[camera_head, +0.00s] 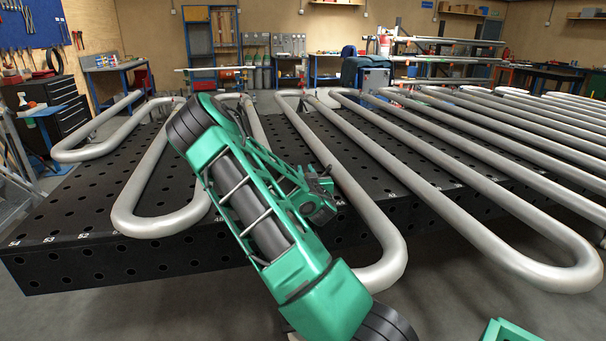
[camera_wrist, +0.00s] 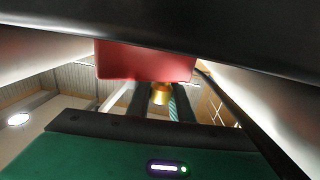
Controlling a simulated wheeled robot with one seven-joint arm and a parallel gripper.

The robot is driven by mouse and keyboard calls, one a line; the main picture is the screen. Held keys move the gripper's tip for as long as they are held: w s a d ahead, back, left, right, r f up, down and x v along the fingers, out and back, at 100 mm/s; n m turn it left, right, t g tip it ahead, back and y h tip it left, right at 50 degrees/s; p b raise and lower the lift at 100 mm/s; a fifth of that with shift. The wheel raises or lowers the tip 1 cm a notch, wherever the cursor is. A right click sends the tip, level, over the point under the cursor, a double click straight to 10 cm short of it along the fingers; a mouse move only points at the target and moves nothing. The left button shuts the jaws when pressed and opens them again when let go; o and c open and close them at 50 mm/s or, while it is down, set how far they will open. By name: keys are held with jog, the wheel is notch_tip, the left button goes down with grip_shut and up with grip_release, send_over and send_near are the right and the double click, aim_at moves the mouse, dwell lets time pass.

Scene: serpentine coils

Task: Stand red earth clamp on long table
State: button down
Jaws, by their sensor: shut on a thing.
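The red earth clamp (camera_wrist: 145,62) shows in the wrist view as a red block with a brass-coloured part (camera_wrist: 160,95) below it. My gripper (camera_wrist: 160,90) is shut on it, with dark fingers either side of the brass part. A dark surface crosses the top of that view and hides the block's upper edge; I cannot tell whether they touch. In the head view the long table (camera_head: 60,232) is black, with rows of round holes and numbers along its near edge. The clamp does not show there; my green arm covers the middle of the table.
Silver serpentine pipe coils (camera_head: 440,212) lie across the table, with some bends overhanging the near edge. Bare table shows at the left and inside the loops. A black drawer cabinet (camera_head: 50,105) stands at the left. A green object (camera_head: 508,332) shows at the bottom right.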

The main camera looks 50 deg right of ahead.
jog(key=shift+w+a+f, duration=0.1)
jog(key=shift+w+a, duration=0.05)
jog(key=shift+a, duration=0.05)
dwell(0.3)
jog(key=c, duration=1.6)
grip_release()
jog(key=shift+s+a, duration=0.15)
jog(key=shift+s, duration=0.25)
jog(key=v, duration=0.6)
jog(key=shift+s+a, duration=0.2)
jog(key=shift+a, duration=0.15)
